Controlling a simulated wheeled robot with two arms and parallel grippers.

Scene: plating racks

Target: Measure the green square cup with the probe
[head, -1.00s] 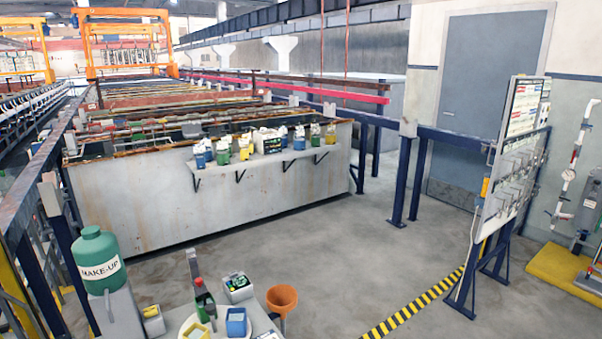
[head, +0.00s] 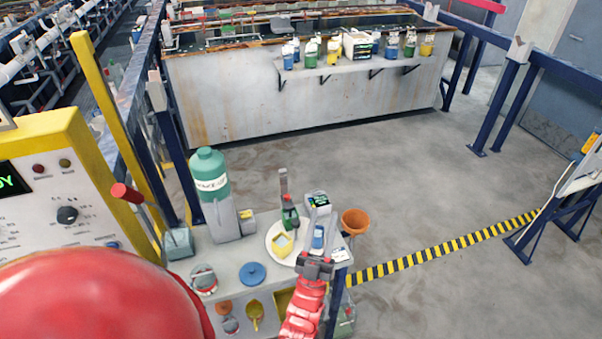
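A round white tray (head: 273,243) on the bench holds a yellow square cup (head: 284,244). A small green object (head: 290,217) stands at its back edge; I cannot tell whether it is the green square cup. A grey upright piece (head: 283,181) rises behind it. A white meter with a dark screen (head: 317,199) stands to the right; I cannot make out the probe for certain. A blue cup (head: 318,237) shows between the fingers, apparently not clamped. My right gripper is not visible.
A blue round lid (head: 253,275) and a yellow scoop (head: 255,313) lie in front. An orange funnel (head: 355,221) is beyond the right edge. A yellow control panel (head: 60,195) stands left.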

